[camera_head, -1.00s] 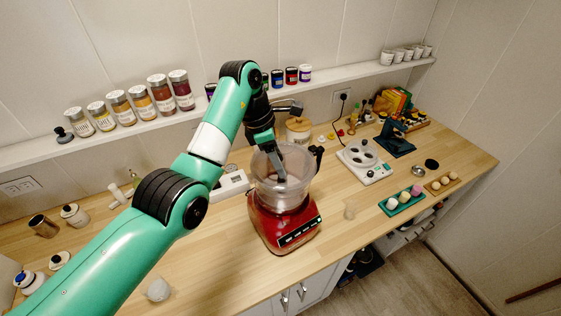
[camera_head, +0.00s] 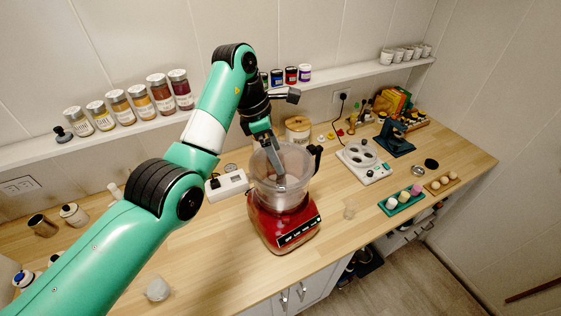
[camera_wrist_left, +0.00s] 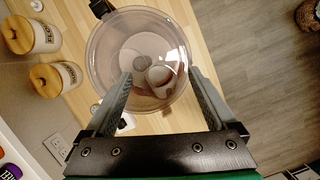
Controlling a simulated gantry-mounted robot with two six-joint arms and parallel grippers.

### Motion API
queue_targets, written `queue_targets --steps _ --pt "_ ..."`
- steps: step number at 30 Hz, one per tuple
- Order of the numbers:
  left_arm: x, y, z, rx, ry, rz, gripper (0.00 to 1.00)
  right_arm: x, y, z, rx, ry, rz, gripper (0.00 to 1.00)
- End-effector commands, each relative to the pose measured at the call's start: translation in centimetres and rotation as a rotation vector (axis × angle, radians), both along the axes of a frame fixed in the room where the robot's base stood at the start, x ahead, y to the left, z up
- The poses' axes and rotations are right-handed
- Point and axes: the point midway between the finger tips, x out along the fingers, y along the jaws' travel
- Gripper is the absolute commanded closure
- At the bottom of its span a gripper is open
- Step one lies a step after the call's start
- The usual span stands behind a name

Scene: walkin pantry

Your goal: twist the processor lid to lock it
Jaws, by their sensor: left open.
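The food processor has a red base (camera_head: 284,226) with a dark button panel and a clear bowl (camera_head: 302,171) with a dark handle. In the left wrist view the clear round lid (camera_wrist_left: 120,40) covers the top, with a raised feed tube (camera_wrist_left: 160,76) right of its middle. My left gripper (camera_head: 280,181) points down over the lid. In the wrist view its open fingers (camera_wrist_left: 157,76) sit on either side of the feed tube, with gaps visible. Whether the fingertips touch the lid, I cannot tell. My right gripper is out of view.
A white appliance (camera_head: 227,186) stands left of the processor, and a wooden-lidded canister (camera_head: 298,130) stands behind it. A white hotplate (camera_head: 364,162) and a green tray (camera_head: 401,202) are to the right. The counter in front is mostly clear.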

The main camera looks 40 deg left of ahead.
Motion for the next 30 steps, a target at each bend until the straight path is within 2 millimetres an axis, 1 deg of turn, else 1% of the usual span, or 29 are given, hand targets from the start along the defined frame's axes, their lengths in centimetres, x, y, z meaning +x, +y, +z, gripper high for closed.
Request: queue_targets --steps 1,8,15,17,21,24,30 --pt "0.1 0.1 -0.4 0.001 -0.001 0.0 0.1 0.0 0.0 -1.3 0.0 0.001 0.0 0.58" --pt "-0.1 0.4 0.7 0.001 -0.001 0.0 0.1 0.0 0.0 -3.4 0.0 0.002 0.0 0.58" --pt "-0.6 0.4 1.7 0.001 -0.001 0.0 0.1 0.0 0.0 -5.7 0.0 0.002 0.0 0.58" --pt "-0.7 0.6 3.0 0.0 0.0 0.001 0.1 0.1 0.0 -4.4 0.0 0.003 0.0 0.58" --pt "-1.0 0.8 4.2 0.001 0.001 0.0 0.1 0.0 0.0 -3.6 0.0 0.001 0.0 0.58" --pt "-1.1 0.9 4.5 0.0 0.001 0.0 0.1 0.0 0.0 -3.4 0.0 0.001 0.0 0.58" --pt "-1.2 0.9 4.4 0.0 0.001 0.0 0.1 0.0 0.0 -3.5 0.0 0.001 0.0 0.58"
